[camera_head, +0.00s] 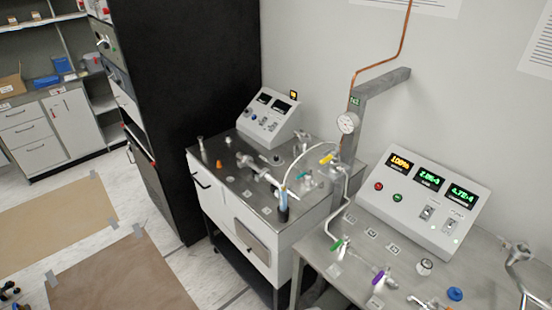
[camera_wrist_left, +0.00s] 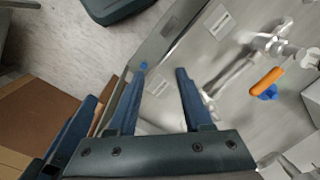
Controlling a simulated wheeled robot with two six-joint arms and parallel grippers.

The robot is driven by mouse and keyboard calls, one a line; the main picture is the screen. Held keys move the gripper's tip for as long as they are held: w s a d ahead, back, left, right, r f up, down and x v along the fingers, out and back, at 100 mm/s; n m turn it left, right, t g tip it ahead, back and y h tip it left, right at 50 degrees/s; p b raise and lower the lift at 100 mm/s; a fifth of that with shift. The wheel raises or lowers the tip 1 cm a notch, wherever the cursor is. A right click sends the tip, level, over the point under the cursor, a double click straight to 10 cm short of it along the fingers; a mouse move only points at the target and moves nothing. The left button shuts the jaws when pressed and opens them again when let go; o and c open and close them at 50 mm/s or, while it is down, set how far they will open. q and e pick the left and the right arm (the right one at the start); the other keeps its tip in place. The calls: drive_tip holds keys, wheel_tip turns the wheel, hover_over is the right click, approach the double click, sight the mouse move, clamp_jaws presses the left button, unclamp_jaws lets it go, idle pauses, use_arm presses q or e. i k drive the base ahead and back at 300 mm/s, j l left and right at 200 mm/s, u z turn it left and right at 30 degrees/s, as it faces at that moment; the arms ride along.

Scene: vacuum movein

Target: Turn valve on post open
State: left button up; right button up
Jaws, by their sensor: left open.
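A grey post (camera_head: 352,130) with a horizontal arm on top rises behind the benches. A round gauge (camera_head: 347,123) is on it. A valve with a yellow handle (camera_head: 327,159) sits at the lower part of the post, the handle tilted slightly in the picture. Whether it is open is too small to tell. My left gripper (camera_wrist_left: 158,85) is open and empty in the left wrist view, above a metal surface. An orange-handled valve (camera_wrist_left: 267,80) with a blue part lies to its right there. The post is not recognisable in that view. My right gripper is not seen.
Green-handled (camera_head: 338,243) and purple-handled (camera_head: 379,278) valves stand on the right bench. A control panel (camera_head: 423,200) with lit displays is behind them. The left cart (camera_head: 228,183) carries glass and metal fittings beside a black cabinet (camera_head: 190,100). The floor at left has brown mats.

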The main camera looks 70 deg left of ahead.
sight(336, 154)
drive_tip(key=j+u, duration=0.2)
drive_tip(key=u, duration=1.85)
